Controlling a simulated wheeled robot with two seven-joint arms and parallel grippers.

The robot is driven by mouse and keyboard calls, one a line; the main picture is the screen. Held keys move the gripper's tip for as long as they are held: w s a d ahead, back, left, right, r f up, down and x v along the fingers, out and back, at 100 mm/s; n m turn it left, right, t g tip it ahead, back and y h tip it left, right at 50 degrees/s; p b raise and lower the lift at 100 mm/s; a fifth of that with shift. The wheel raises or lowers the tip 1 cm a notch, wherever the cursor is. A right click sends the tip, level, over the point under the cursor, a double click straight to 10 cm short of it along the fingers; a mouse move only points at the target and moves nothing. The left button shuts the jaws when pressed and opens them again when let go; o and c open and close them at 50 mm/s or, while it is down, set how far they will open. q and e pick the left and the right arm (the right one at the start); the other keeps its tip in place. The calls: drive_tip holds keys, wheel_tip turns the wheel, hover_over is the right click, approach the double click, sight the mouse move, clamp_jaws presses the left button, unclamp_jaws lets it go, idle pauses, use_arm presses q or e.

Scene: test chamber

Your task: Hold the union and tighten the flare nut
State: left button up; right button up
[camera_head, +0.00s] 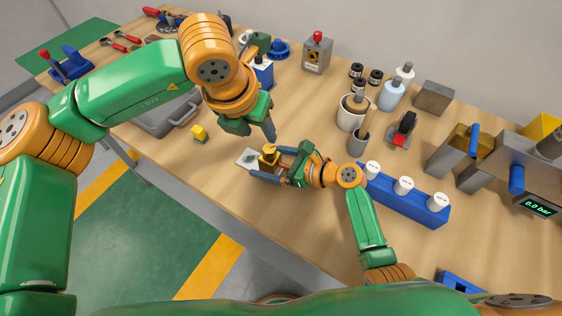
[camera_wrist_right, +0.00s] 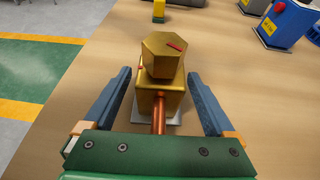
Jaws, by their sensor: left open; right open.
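The union, a brass block (camera_wrist_right: 172,98), stands on a small grey plate (camera_wrist_right: 172,118) in the right wrist view, with copper tube (camera_wrist_right: 158,122) at its near side. The flare nut, a brass hexagon with a red mark (camera_wrist_right: 163,55), sits on top of it. In the head view the brass fitting (camera_head: 270,155) stands near the table's front edge. My right gripper (camera_head: 264,163) is open, its fingers on either side of the union with gaps showing in the wrist view (camera_wrist_right: 159,76). My left gripper (camera_head: 269,132) points down just behind the fitting, apart from it.
A blue rack with white caps (camera_head: 405,200) stands to the right. Cups and bottles (camera_head: 352,113) stand behind it. A press with a pressure display (camera_head: 540,207) is at far right.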

drive_tip(key=shift+a+f, duration=0.1)
drive_tip(key=shift+a, duration=0.05)
clamp_jaws()
idle(0.4)
